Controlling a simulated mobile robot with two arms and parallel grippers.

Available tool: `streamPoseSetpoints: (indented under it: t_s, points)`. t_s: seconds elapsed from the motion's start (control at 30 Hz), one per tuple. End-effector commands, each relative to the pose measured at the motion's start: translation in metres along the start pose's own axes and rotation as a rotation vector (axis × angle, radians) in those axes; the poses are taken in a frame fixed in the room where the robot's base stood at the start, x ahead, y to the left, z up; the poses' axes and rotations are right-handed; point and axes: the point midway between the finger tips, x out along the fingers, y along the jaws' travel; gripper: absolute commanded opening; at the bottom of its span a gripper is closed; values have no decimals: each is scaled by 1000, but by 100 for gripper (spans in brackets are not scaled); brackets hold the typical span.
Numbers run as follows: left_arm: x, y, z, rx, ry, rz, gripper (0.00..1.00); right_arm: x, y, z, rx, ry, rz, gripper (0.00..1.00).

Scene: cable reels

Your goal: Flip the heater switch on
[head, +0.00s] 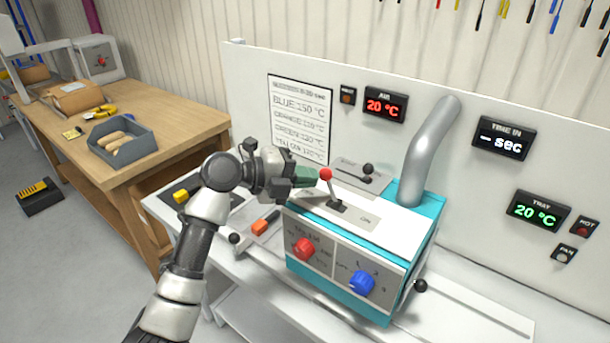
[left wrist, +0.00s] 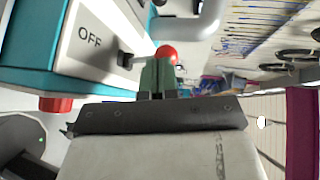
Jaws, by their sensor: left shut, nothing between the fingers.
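The heater is a teal and white box (head: 405,262) with a red knob (head: 303,248) and a blue knob (head: 361,283) on its front. On its top is the switch, a lever with a red ball (head: 326,174). The lever leans left, away from the ON label (head: 366,220). My left gripper (head: 306,177) is shut and empty, with its green fingertips just left of the red ball. In the left wrist view, the fingertips (left wrist: 157,76) are right at the red ball (left wrist: 167,54), and the OFF label (left wrist: 90,38) shows nearby. I cannot tell whether they touch.
A curved grey pipe (head: 429,150) rises behind the heater. A second lever with a black ball (head: 367,169) stands behind the switch. The panel has an AIR display (head: 385,105) reading 20 °C. A wooden bench (head: 175,125) with a grey bin (head: 122,150) stands at left.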

Motion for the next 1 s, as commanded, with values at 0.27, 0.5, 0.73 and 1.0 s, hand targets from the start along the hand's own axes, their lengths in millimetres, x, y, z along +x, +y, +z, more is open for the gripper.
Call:
streamPoseSetpoints:
  t_s: [0.27, 0.5, 0.73, 1.0]
  points:
    - [1, -1, -2, 39, -11, 28, 0, 9, 0, 1, 0, 0, 0, 43]
    - [2, -4, -4, 65, -17, 46, 0, 14, 0, 1, 0, 0, 0, 43]
    - [3, -6, -7, 97, -24, 70, 0, 20, 0, 2, 0, 0, 0, 43]
    - [6, -9, -11, 157, -40, 112, 0, 31, 0, 3, 0, 0, 0, 43]
